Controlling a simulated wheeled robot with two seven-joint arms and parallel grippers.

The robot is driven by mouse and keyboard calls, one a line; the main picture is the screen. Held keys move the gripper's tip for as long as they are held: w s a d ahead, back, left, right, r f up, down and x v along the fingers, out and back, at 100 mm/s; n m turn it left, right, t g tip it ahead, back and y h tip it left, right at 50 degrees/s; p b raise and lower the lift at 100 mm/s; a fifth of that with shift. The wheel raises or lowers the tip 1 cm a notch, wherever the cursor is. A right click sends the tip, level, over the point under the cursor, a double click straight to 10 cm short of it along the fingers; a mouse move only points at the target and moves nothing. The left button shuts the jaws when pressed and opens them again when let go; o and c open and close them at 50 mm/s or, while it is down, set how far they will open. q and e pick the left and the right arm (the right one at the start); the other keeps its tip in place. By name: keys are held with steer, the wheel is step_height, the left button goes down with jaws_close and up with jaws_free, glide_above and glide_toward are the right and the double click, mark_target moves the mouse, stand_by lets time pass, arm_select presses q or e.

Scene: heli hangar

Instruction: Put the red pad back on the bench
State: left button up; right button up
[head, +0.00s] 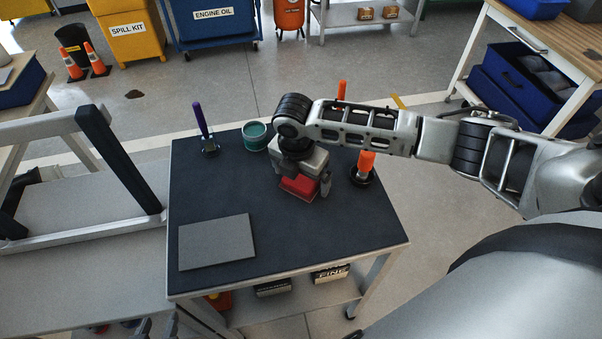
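The red pad (299,187) is a small red block at the middle of the head view, over the dark-topped bench (215,190). My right gripper (302,186) points down over it, with a finger at each side of the pad. The gripper body hides the pad's far part. I cannot tell whether the fingers press on the pad, or whether it rests on the bench top or is just above it.
On the bench are a grey flat plate (217,241), a purple-handled tool (203,128), a teal tin (255,136) and an orange-topped item (364,170) close right of my gripper. Another orange item (341,92) stands behind my arm. The bench's front right is clear.

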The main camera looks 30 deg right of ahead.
mark_target(298, 183)
steer(key=shift+r, duration=0.1)
step_height(298, 183, up, 12)
steer(key=a, duration=0.1)
steer(key=shift+s+p, duration=0.35)
steer(key=shift+a, duration=0.1)
stand_by(0.4)
